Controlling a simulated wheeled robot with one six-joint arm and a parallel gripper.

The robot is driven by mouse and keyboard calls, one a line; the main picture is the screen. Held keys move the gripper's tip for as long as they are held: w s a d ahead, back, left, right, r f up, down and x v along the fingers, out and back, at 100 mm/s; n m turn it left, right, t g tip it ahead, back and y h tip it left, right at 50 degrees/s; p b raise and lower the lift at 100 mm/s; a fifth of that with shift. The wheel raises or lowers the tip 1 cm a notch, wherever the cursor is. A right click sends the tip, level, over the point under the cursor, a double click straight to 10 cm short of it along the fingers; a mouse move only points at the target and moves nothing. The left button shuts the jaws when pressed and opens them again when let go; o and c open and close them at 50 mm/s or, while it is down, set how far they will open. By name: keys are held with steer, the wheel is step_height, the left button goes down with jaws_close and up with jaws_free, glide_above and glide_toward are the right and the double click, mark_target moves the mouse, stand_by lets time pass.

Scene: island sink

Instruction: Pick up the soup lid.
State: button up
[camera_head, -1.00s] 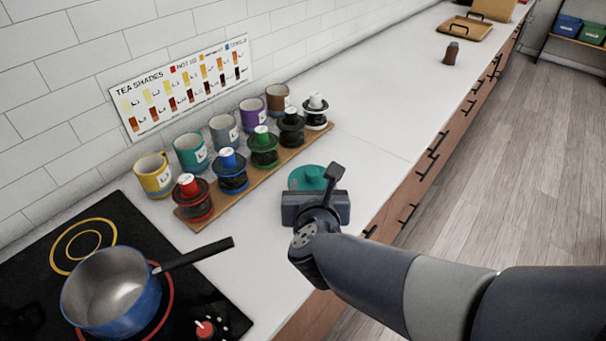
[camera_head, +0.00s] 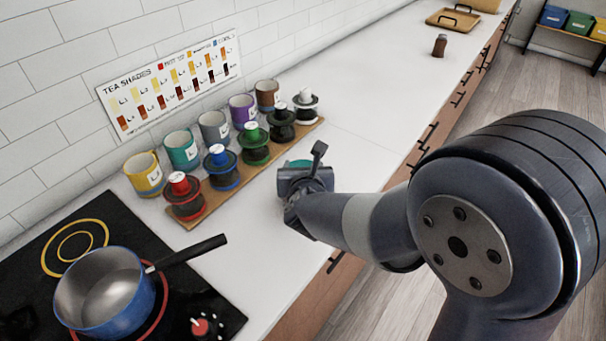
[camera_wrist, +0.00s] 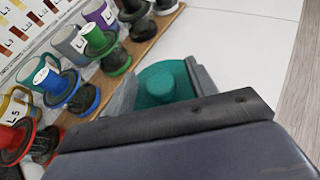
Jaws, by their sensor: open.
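The teal lid (camera_head: 299,163) with a round knob lies on the white counter, to the right of the wooden board. In the head view most of it is hidden behind my gripper (camera_head: 304,178). In the wrist view the lid (camera_wrist: 162,82) shows between the two fingers of my gripper (camera_wrist: 163,90), its knob between them and its near edge hidden by the gripper body. The fingers are apart; I cannot tell whether either touches the lid. A blue pot (camera_head: 105,295) stands open on the black cooktop at the lower left.
The pot's black handle (camera_head: 190,253) points toward the counter. The counter (camera_head: 365,110) beyond the lid is mostly clear.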

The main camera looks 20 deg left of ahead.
steer(key=shift+c, duration=0.3)
steer(key=c, duration=1)
